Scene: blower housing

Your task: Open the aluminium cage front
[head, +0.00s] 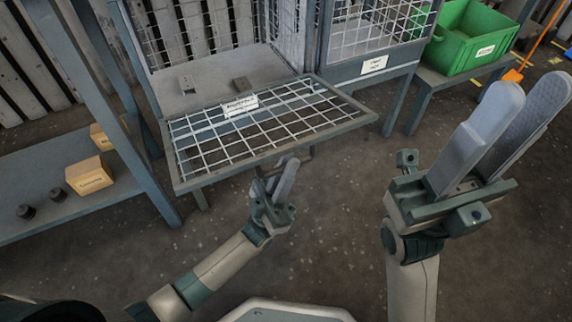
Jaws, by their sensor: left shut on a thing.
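The aluminium cage front (217,151) is a wire mesh panel in a grey frame with a white label (240,106). It is swung down and lies roughly level, sticking out from the open cage (195,99). Its handle (312,152) is at the outer edge, partly hidden by my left gripper. My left gripper (289,168) is shut on the handle at that edge. My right gripper (524,92) is raised at the right, empty, with a gap between its fingers, apart from the front.
Two small dark blocks sit on the cage floor. A closed cage (373,40) with its own label is to the right, then a green crate (470,36) on a bench. A lower shelf (70,205) at left holds yellow boxes (90,176) and dark round parts. The floor in front is clear.

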